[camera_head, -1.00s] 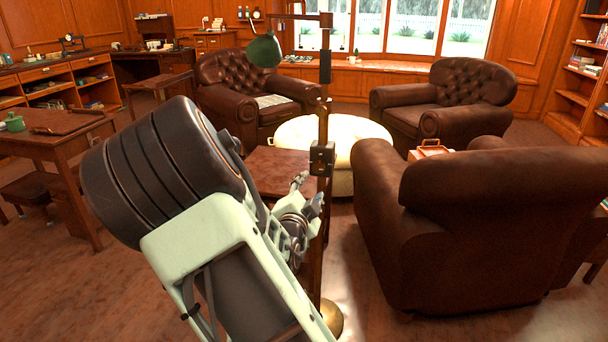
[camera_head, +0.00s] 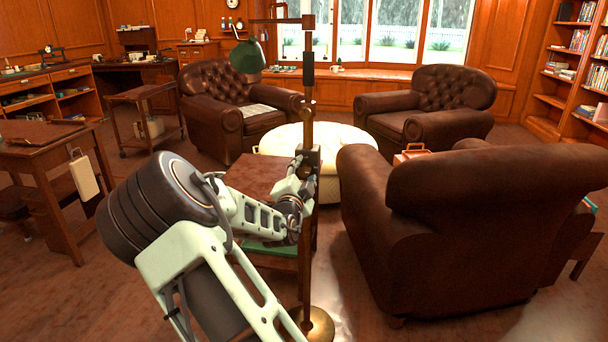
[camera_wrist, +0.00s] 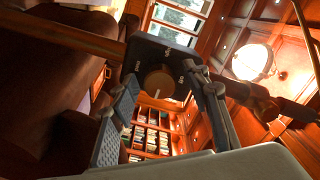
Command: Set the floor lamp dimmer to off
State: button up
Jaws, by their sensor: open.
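The floor lamp has a green shade (camera_head: 248,56) on a brass pole (camera_head: 306,220) with a round brass base (camera_head: 318,325). Its dark dimmer box (camera_head: 313,158) sits partway up the pole. In the wrist view the dimmer's black plate (camera_wrist: 150,52) carries small white marks too small to read. A round brown knob (camera_wrist: 157,82) is at its middle, with a pale mark near its lower edge. My gripper (camera_head: 301,172) is close to the box. In the wrist view my gripper (camera_wrist: 165,92) is open, with the knob framed between its fingers. Contact with the knob cannot be told.
A small wooden table (camera_head: 258,176) stands close behind my arm. A large brown armchair (camera_head: 450,235) fills the right, and a cream ottoman (camera_head: 330,150) is beyond the pole. Two more armchairs stand at the back. Open floor shows at the lower right and left.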

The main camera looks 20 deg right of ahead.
jog(key=shift+w, duration=0.1)
jog(key=shift+c, duration=0.5)
jog(key=c, duration=1.1)
jog(key=shift+o, duration=0.2)
jog(key=n, duration=0.4)
jog(key=shift+n, duration=0.4)
jog(key=n, duration=0.4)
jog(key=shift+n+p, duration=0.3)
jog(key=n+p, duration=0.1)
jog(key=n, duration=0.3)
jog(key=shift+n, duration=0.3)
jog(key=shift+n+p, duration=0.6)
jog(key=shift+n, duration=1.3)
